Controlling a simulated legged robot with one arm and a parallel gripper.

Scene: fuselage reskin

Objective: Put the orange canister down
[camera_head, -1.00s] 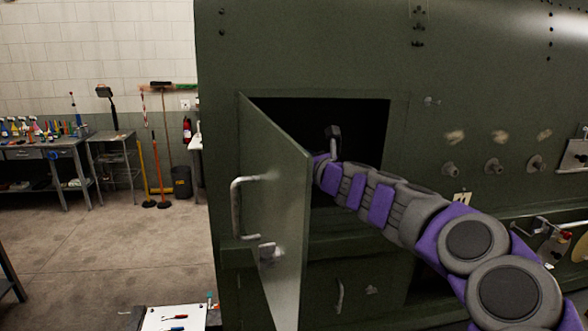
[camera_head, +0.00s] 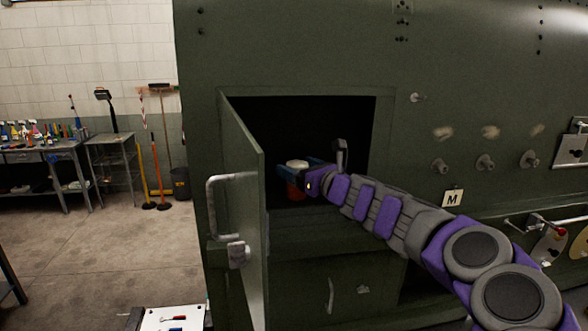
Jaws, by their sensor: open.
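The orange canister (camera_head: 294,189) has a pale lid and stands upright in the dark open compartment (camera_head: 262,120), near its front edge. Its body is partly covered by my gripper and looks dark red-orange in the shade. My gripper (camera_head: 298,170) is at the compartment opening with its blue fingers apart, one on each side of the canister. I cannot tell whether the fingers touch it. The bottom of the canister seems to be at the compartment floor, but shade makes this hard to see.
The compartment's green door (camera_head: 242,215) hangs open on the left, with a metal handle, close to my gripper. The green fuselage wall carries several knobs and a sign marked M (camera_head: 453,197). A white board with tools (camera_head: 172,319) is at the bottom.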

